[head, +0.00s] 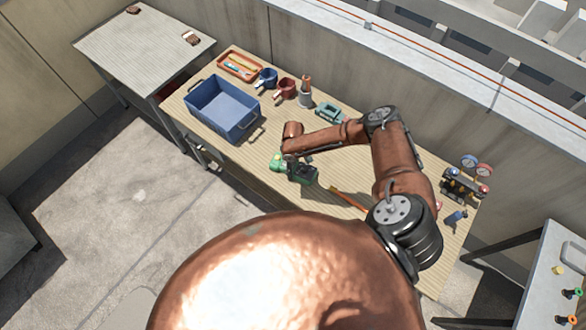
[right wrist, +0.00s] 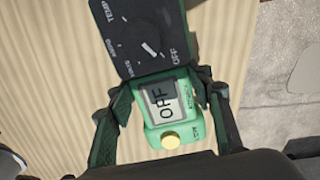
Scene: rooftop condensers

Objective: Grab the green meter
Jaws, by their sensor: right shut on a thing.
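The green meter (right wrist: 163,105) lies between my right gripper's two fingers (right wrist: 168,92) in the right wrist view. It has a light green case, a screen reading OFF, a yellow button and a black dial face marked TEMP. The fingers are closed against its two sides. In the head view the meter (head: 277,161) is at the front edge of the wooden workbench, below my right gripper (head: 290,160). I cannot tell whether it still touches the bench. My left gripper is not in view.
A grey table (head: 140,45) stands at the left. A wall runs behind.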

